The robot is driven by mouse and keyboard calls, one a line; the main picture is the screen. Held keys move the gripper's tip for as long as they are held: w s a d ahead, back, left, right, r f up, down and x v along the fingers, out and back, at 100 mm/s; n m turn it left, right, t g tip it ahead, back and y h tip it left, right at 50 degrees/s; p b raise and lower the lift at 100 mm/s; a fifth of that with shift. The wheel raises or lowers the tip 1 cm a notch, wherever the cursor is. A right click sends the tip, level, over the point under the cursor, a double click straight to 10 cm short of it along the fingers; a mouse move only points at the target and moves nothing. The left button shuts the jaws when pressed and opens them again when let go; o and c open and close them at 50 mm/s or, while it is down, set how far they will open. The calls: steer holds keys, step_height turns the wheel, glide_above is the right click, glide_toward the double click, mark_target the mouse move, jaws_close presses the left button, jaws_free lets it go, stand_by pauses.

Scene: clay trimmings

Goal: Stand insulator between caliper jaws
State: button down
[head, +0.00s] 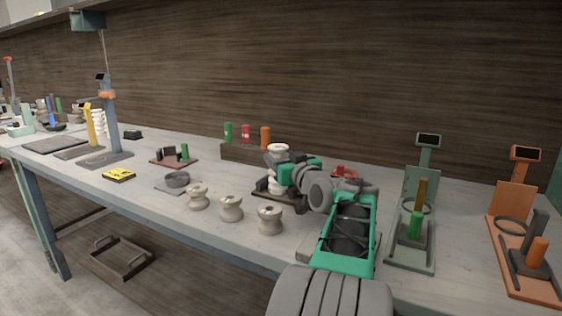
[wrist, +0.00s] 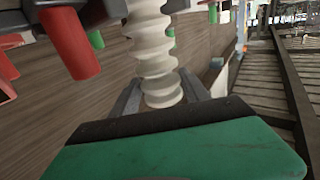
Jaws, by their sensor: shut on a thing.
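A white ribbed insulator (head: 278,152) stands roughly upright in my gripper (head: 283,172), partly hidden by it. In the wrist view the insulator (wrist: 152,45) sits between the two grey fingers of my gripper (wrist: 158,92), which are shut on it. Just below it in the head view is a dark low fixture (head: 264,194), mostly covered by my gripper and arm. I cannot tell whether this is the caliper, or whether the insulator touches it. A maroon board (head: 180,161) with dark upright blocks and a green cylinder lies farther left; its jaws are not clear.
Several pale spools, including one (head: 269,219), stand along the front edge. A dark wooden block (head: 236,152) behind bears coloured cylinders. A green stand (head: 412,246) and an orange stand (head: 525,262) are at right.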

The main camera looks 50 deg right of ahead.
steer(key=shift+r, duration=0.2)
steer(key=shift+f, duration=0.2)
steer(key=c, duration=0.5)
jaws_free()
steer(key=shift+r, duration=0.25)
steer(key=p+v, duration=0.1)
steer(key=v, duration=1.1)
steer(key=shift+a+f, duration=0.1)
steer(key=shift+f, duration=0.05)
